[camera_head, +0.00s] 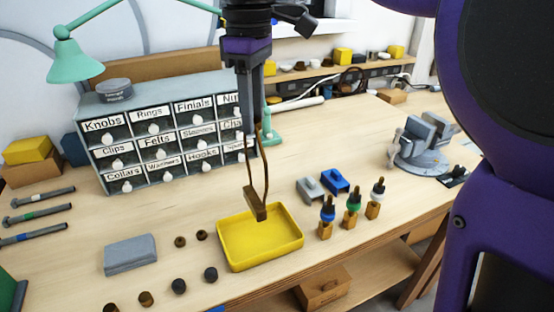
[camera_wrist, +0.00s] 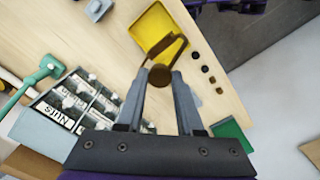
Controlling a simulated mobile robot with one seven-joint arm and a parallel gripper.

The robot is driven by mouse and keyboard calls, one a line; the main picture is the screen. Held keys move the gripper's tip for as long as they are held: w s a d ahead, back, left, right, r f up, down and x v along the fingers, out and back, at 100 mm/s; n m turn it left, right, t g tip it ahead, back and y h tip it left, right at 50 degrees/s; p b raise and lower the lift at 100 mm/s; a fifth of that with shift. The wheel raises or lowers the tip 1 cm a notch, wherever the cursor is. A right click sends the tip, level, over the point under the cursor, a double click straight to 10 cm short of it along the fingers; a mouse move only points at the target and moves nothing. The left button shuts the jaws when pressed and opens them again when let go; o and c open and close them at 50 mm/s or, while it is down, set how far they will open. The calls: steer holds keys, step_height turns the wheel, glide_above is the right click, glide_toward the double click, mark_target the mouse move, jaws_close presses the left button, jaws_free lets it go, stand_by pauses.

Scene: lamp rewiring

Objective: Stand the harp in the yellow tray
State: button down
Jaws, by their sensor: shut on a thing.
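The harp (camera_head: 249,180) is a thin brown wire loop with a dark brown block at its lower end. My gripper (camera_head: 256,132) is shut on the harp's upper end, and the harp hangs roughly upright below it. In the wrist view a round brown end of the harp (camera_wrist: 160,75) sits between the fingertips of my gripper (camera_wrist: 159,80). The yellow tray (camera_head: 262,264) is shallow, and its floor looks empty. The harp's lower block overlaps the tray's back part in the head view; I cannot tell whether it touches the floor.
A labelled drawer cabinet (camera_head: 160,140) stands behind the tray. To the right are small grey and blue blocks (camera_head: 335,181) and several bottle-like pieces (camera_head: 352,210), with a vise (camera_head: 425,145) beyond. A grey box (camera_head: 130,255) and several small knobs (camera_head: 179,286) lie left.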

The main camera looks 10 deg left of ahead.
step_height(320, 180, down, 10)
steer(key=shift+r+b, duration=0.1)
steer(key=shift+b, duration=0.85)
steer(key=c, duration=0.5)
jaws_free()
steer(key=shift+f, duration=0.2)
steer(key=shift+c, duration=0.2)
step_height(320, 180, up, 12)
steer(key=shift+r+p, duration=0.15)
steer(key=shift+p, duration=1.05)
steer(key=shift+w, duration=0.1)
